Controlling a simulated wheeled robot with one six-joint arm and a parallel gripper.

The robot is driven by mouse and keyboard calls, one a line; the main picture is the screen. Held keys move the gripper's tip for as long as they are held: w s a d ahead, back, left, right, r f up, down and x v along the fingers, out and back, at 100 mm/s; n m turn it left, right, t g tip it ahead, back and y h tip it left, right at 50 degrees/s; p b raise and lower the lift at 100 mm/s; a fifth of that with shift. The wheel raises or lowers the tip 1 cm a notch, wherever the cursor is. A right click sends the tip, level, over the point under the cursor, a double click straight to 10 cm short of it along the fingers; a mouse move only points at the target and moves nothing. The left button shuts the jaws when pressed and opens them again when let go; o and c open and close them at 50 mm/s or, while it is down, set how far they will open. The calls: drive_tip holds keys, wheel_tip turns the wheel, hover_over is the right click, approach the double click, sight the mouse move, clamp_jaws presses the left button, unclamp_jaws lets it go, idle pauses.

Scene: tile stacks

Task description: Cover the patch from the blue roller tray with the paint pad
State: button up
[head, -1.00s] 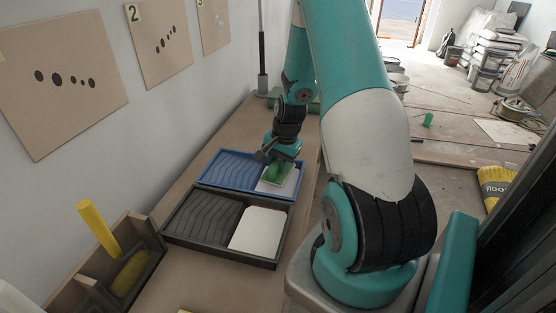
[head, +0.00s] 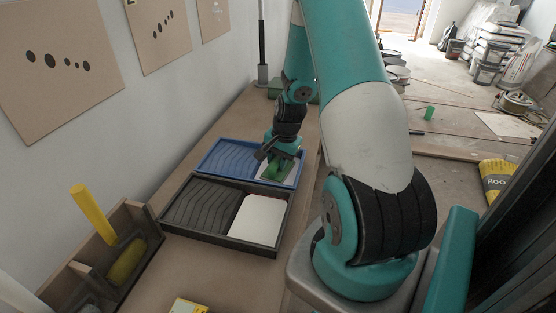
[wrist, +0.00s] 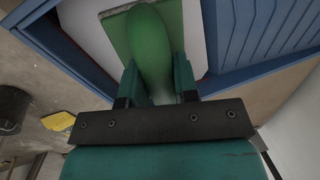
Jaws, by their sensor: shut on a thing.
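My gripper (head: 284,158) is shut on the green handle of the paint pad (head: 279,171), over the right part of the blue roller tray (head: 212,146). In the wrist view the handle (wrist: 150,45) stands between the fingers, and the flat green pad (wrist: 114,35) lies beyond it over the tray's pale, smooth area (wrist: 85,22). The blue rim (wrist: 70,58) and ribbed part (wrist: 262,28) show around it. I cannot tell whether the pad touches the tray. Boards with dark spots (head: 55,60) hang on the left wall; which spot is the patch is unclear.
A black tray (head: 190,237) with a white area lies directly in front of the blue one. A wooden box (head: 150,240) with a yellow roller (head: 92,215) stands at the front left. A dark upright post (head: 263,73) stands behind. Bare bench shows between the trays and the wall.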

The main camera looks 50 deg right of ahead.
drive_tip(key=shift+f, duration=0.55)
idle(1.4)
drive_tip(key=shift+r+p, duration=2.9)
drive_tip(key=shift+r, duration=0.65)
